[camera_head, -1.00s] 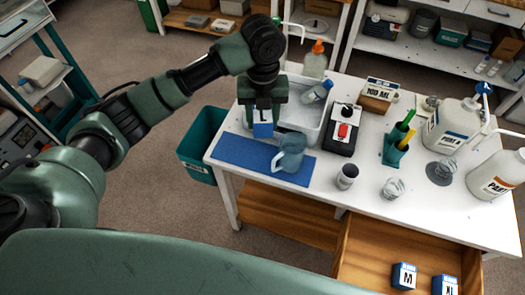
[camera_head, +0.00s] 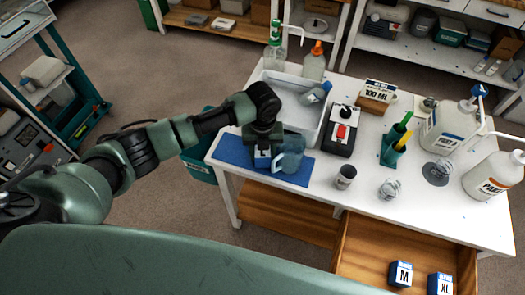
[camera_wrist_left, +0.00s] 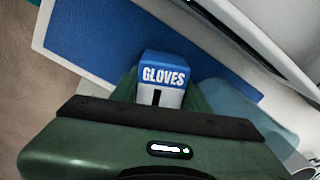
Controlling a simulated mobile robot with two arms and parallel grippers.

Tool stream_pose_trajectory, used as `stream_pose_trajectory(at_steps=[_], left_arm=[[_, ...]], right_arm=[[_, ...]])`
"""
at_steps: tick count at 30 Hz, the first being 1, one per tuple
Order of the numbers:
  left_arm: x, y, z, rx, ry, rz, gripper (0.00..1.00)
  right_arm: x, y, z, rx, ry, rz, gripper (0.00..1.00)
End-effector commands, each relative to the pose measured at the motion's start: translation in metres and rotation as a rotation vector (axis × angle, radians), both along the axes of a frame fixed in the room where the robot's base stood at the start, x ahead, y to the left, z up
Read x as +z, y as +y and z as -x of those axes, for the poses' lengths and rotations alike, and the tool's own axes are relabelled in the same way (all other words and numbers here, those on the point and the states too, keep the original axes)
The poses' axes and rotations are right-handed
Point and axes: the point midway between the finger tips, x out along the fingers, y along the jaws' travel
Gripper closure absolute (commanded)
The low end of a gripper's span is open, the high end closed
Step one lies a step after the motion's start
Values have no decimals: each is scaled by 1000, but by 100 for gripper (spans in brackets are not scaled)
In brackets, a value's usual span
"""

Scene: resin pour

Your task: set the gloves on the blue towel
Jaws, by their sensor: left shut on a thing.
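My left gripper (camera_head: 262,146) is shut on a small blue-and-white gloves box (camera_head: 262,160), low over the blue towel (camera_head: 232,153). I cannot tell whether the box touches the towel. In the left wrist view the gloves box (camera_wrist_left: 163,75) shows its "GLOVES" top between the fingers, with the towel (camera_wrist_left: 110,40) behind it. A translucent blue pitcher (camera_head: 290,153) stands on the towel just right of the box. My right gripper is not in view.
A white tray (camera_head: 318,122) lies behind the towel. A black device with a red switch (camera_head: 341,131) stands to the right, with cups and bottles beyond. Gloves boxes marked M (camera_head: 401,273) and XL (camera_head: 440,285) sit in an open wooden drawer (camera_head: 365,255).

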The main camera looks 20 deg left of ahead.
Motion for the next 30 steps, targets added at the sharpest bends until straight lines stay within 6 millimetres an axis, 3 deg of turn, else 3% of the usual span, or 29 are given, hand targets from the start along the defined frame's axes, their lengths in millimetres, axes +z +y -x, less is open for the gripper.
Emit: stream_pose_trajectory(at_steps=[8, 9, 22, 30], left_arm=[[-4, 0, 0, 0, 1, 0, 94], [-3, 0, 0, -1, 0, 1, 47], [5, 0, 0, 0, 0, 1, 46], [55, 0, -2, -2, -5, 1, 46]], right_arm=[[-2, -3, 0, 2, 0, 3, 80], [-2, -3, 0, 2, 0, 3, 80], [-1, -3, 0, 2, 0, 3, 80], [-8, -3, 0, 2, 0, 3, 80]])
